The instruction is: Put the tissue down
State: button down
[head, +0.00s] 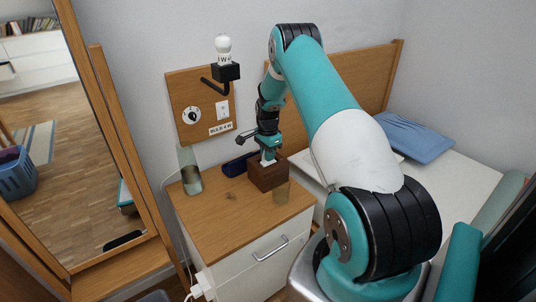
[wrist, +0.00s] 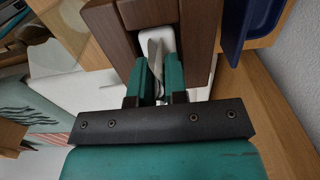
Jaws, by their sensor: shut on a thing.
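My gripper (head: 268,151) points down just above a dark brown tissue box (head: 266,178) on the wooden top of the nightstand (head: 228,208). In the wrist view, the teal fingers of my gripper (wrist: 159,84) are shut on a thin greyish-white tissue (wrist: 155,56). The tissue stands up between the fingertips, over the white opening of the brown box (wrist: 116,38). I cannot tell whether the tissue's lower end is still inside the box. In the head view, the tissue is a small pale patch under the fingers.
A glass vase (head: 190,174) stands at the left, and a dark blue tray (head: 235,164) lies behind. The nightstand top is bare at front left. A bed (head: 462,180) is at the right.

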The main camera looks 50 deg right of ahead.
jog(key=c, duration=1.1)
grip_release()
jog(key=shift+f, duration=0.15)
jog(key=shift+c, duration=0.2)
notch_tip(320, 180, up, 12)
jog(key=shift+r+p, duration=0.2)
jog(key=shift+p, duration=0.1)
